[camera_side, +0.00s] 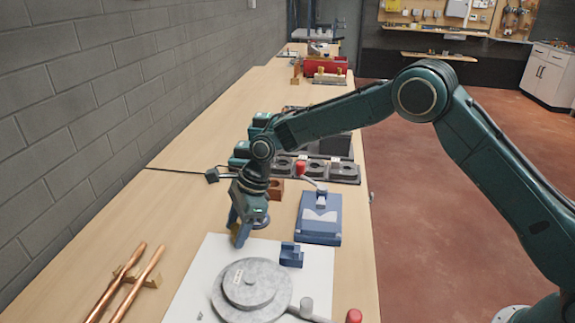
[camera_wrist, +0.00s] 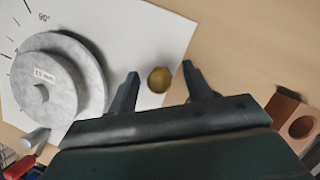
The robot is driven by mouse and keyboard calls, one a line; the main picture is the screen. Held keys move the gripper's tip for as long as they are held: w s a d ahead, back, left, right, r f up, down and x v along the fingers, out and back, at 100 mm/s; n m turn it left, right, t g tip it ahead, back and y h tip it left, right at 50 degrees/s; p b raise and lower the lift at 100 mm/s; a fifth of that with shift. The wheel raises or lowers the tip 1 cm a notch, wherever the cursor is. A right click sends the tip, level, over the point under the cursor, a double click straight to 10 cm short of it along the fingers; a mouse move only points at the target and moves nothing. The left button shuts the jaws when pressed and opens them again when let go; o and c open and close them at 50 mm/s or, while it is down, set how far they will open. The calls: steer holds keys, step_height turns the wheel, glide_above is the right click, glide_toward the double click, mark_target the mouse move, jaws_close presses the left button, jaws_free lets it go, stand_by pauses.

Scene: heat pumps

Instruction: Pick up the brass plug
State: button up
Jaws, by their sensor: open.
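The brass plug (camera_wrist: 159,80) shows as a small round gold disc in the wrist view, at the edge of the white sheet (camera_wrist: 150,32). My gripper (camera_wrist: 160,82) is open, with one finger to the left of the plug and one to the right. The plug lies between the fingertips and no finger visibly touches it. In the side view my gripper (camera_side: 241,234) points down at the far edge of the white sheet, and a bit of brass colour shows by the fingers, mostly hidden.
A grey round bending die (camera_side: 250,286) sits on the sheet, with a small blue block (camera_side: 291,255) near it. A blue vise-like tool (camera_side: 319,217) stands to the right. A brown block with a hole (camera_wrist: 293,118) is close by.

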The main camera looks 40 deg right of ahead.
steer(key=shift+a+f, duration=0.1)
steer(key=shift+f, duration=0.2)
jaws_close()
